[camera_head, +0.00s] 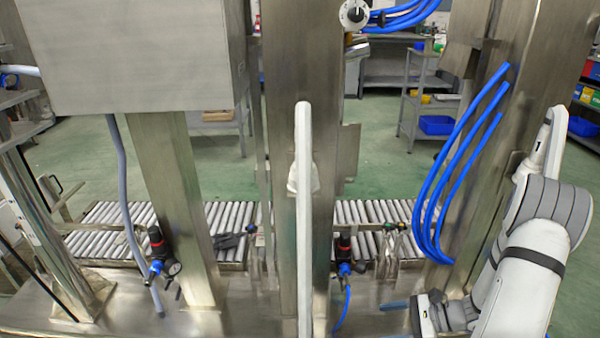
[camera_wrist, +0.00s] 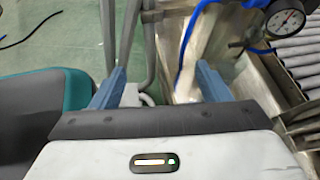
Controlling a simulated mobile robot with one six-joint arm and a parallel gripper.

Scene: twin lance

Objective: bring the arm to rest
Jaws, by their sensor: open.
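My arm comes in from the right side of the head view, folded with pale links and grey joints. My gripper (camera_head: 388,320) is low in that view, right of the middle, over the steel bench and pointing left. In the wrist view, my gripper (camera_wrist: 160,78) shows two blue-grey fingers standing wide apart. Nothing is held between them. A steel surface and a pale hose lie beyond the fingertips, and I cannot tell how far off.
Steel posts (camera_head: 175,200) and a steel box (camera_head: 135,55) stand ahead. Blue hoses (camera_head: 440,200) hang close to my arm. A roller conveyor (camera_head: 215,215) runs behind the bench. A pressure gauge (camera_wrist: 286,18) is right of the fingers. Open green floor (camera_head: 390,165) lies beyond.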

